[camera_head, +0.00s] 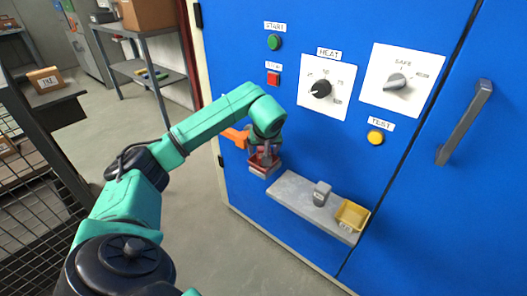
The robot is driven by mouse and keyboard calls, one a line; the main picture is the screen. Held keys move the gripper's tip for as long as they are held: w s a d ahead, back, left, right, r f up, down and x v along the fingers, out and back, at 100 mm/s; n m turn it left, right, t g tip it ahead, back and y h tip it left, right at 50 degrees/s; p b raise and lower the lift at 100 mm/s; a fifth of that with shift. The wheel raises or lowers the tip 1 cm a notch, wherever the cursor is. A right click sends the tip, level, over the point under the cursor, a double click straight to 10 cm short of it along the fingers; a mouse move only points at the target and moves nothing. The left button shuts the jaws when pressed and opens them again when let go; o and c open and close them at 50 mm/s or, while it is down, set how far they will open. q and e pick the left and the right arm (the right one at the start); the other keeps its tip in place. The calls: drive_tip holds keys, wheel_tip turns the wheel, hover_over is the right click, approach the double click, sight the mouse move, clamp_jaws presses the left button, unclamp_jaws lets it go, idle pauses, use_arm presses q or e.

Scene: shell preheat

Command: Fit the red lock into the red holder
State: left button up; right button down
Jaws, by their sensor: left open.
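My left gripper (266,156) is at the front of the blue cabinet, pointing down at a small red tray-like piece, which looks like the red holder (259,161). The jaws are open, with the fingertips at or just inside the holder's opening. The holder sits on a small grey ledge (262,172) on the cabinet's left side. I cannot make out the red lock; it may be hidden between the fingers or inside the holder. My right gripper is out of view.
A grey shelf (289,190) on the cabinet front bears a small grey lock-like block (321,194) and a yellow bin (352,214). An orange piece (236,137) juts out beside my wrist. Knobs, buttons and a handle (465,122) are above. The floor at left is clear.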

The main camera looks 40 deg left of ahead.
use_arm(q)
drive_tip(key=p+v, duration=0.2)
drive_tip(key=v, duration=1)
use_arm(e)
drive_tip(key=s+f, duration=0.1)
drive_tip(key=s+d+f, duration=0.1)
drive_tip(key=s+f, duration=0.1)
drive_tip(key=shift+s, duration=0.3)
use_arm(q)
drive_tip(key=shift+r, duration=0.1)
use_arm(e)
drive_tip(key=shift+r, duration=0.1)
